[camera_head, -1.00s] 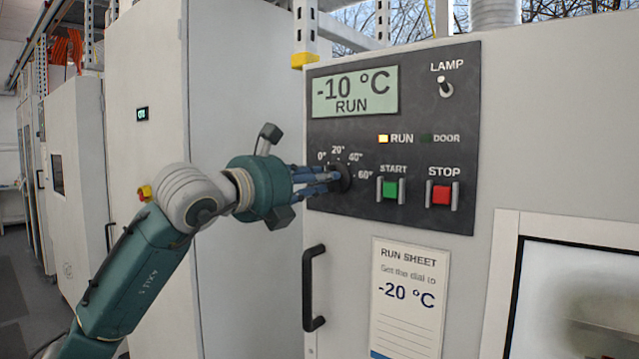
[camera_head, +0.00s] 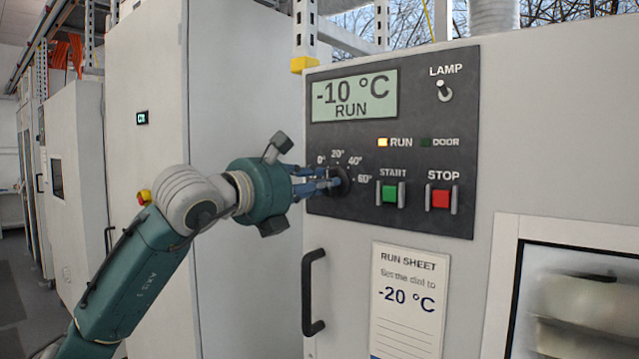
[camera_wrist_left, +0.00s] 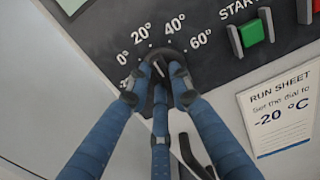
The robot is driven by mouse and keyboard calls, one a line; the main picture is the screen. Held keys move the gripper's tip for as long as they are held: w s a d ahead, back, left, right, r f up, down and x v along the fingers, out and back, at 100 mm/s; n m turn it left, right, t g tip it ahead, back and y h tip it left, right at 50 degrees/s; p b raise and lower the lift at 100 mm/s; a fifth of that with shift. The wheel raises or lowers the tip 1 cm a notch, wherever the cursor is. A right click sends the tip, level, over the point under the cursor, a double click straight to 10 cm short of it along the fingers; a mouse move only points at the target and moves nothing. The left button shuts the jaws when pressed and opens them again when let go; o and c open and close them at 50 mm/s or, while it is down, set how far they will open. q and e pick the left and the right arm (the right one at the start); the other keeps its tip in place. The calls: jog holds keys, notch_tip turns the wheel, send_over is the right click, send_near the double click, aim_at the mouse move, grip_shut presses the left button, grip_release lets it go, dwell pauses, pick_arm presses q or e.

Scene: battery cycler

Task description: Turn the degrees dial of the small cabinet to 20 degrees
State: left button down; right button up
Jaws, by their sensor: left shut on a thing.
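The round dark degrees dial (camera_head: 342,180) sits on the black control panel of the cabinet, under the display. Marks 0°, 20°, 40° and 60° run around it. My left gripper (camera_head: 330,184) is shut on the dial, its blue fingers around the knob. In the left wrist view, the fingers (camera_wrist_left: 158,88) close around the dial (camera_wrist_left: 160,62) from several sides, and a small pale line shows on its face. Which mark it points to is unclear. A mark left of 0° is partly hidden by a finger. The display (camera_head: 354,95) reads -10 °C RUN. My right gripper is not in view.
The green START button (camera_head: 390,192) and red STOP button (camera_head: 441,197) lie right of the dial. A LAMP switch (camera_head: 444,90) is above. A black handle (camera_head: 313,290) and a run sheet (camera_head: 407,300) reading -20 °C are below. The RUN light is lit.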

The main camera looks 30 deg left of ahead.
pick_arm(q)
jog(key=c, duration=1.5)
grip_release()
jog(key=shift+c, duration=0.2)
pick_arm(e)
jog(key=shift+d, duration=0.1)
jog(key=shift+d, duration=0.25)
pick_arm(q)
jog(key=s, duration=1.2)
jog(key=shift+a, duration=0.45)
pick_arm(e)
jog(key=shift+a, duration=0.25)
